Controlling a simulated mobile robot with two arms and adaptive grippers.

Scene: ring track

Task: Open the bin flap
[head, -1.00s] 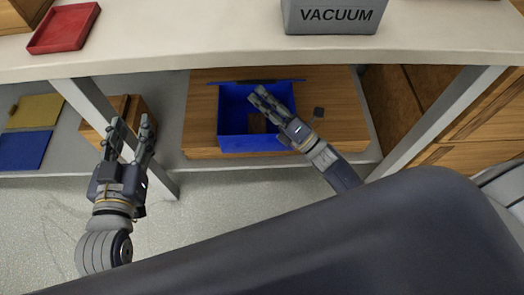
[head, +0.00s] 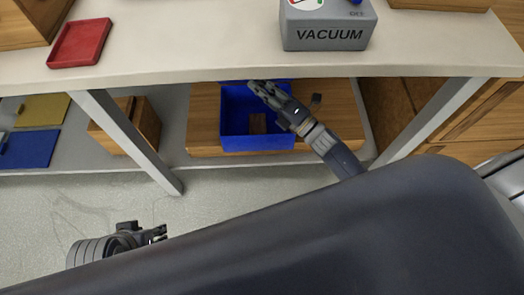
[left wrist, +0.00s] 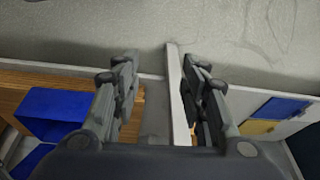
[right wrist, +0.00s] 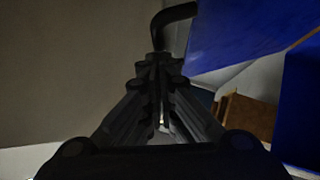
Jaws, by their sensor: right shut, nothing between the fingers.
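The white worktop (head: 200,60) overhangs the shelf, carrying a grey VACUUM box (head: 326,38) and red tray (head: 80,44). Table legs (head: 128,143) flank the bin. A wooden box (head: 125,125) stands left of the bin. Floor in front is clear.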

